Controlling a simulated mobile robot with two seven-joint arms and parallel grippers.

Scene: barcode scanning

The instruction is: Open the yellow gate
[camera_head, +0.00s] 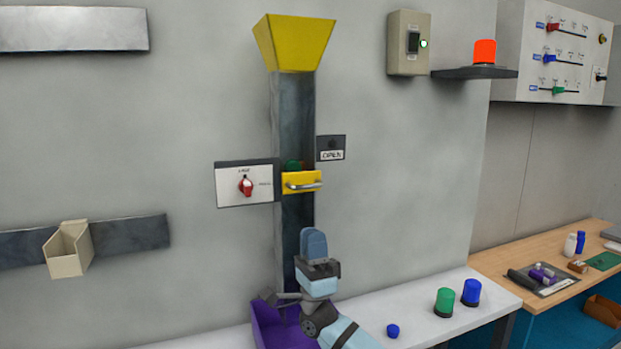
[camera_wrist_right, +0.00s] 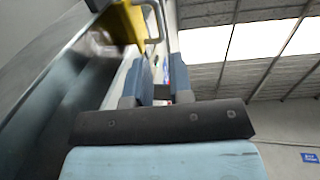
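The yellow gate (camera_head: 292,186) is a small block with a metal handle (camera_head: 304,186) across the front of a dark vertical chute (camera_head: 293,110). A sign reading OPEN (camera_head: 331,154) is beside it. A green item (camera_head: 293,165) shows just above the gate. My right gripper (camera_head: 313,242) is below the gate, fingers pointing up, apart from the handle. In the right wrist view the gate (camera_wrist_right: 125,24) and handle (camera_wrist_right: 153,20) lie ahead of the fingertips. My right gripper (camera_wrist_right: 161,76) is open there, with an empty gap. My left gripper is not in view.
A yellow funnel (camera_head: 294,44) tops the chute. A panel with a red knob (camera_head: 246,186) is left of the gate. A purple bin (camera_head: 266,320) stands below on the white table (camera_head: 415,312), with green (camera_head: 444,301) and blue (camera_head: 471,291) caps to the right.

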